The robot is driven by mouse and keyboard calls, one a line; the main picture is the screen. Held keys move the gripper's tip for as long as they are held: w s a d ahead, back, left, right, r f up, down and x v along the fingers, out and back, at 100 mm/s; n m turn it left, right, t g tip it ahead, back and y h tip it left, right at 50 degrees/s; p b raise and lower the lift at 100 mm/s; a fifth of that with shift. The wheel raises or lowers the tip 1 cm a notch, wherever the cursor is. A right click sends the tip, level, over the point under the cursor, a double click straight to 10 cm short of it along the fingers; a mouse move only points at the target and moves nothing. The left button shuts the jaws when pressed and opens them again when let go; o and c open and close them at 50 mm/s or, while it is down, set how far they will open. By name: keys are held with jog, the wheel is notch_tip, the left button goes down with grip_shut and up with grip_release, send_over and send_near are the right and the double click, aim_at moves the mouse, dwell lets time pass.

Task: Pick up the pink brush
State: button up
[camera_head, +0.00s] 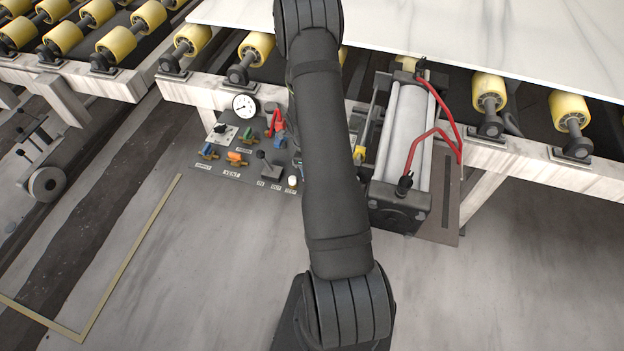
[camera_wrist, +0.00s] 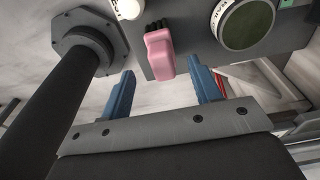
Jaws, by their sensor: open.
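In the wrist view, a pink thing with a dark, ridged, bristle-like end (camera_wrist: 160,52) lies against the dark grey panel; I take it for the pink brush. Its pink end points down in the picture, towards my gripper. My gripper (camera_wrist: 161,68) is open, its two blue fingers apart. In the picture the pink end shows between the fingertips, but I cannot tell the distance in depth, and nothing is held. In the head view my arm covers the middle, and neither my gripper nor the pink thing shows.
The control panel (camera_head: 232,165) carries a gauge (camera_head: 245,106), coloured valves and a red handle (camera_head: 276,123). Right of my arm stands a grey cylinder (camera_head: 405,130) with red hoses. Yellow rollers (camera_head: 489,92) and a white slab (camera_head: 450,35) lie behind. A dark round part (camera_wrist: 90,48) stands left in the wrist view.

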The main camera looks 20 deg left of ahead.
jog(key=shift+w+d+f, duration=0.1)
jog(key=shift+d+f, duration=0.05)
jog(key=shift+f, duration=1)
jog(key=shift+d+f, duration=0.2)
jog(key=shift+f, duration=1)
jog(key=shift+w+d+f, duration=0.1)
jog(key=shift+d+f, duration=0.05)
jog(key=shift+f, duration=1)
jog(key=c, duration=1.2)
jog(key=shift+r, duration=0.1)
notch_tip(320, 180, up, 10)
jog(key=shift+s+f, duration=0.1)
jog(key=o, duration=0.5)
jog(key=shift+c, duration=1.4)
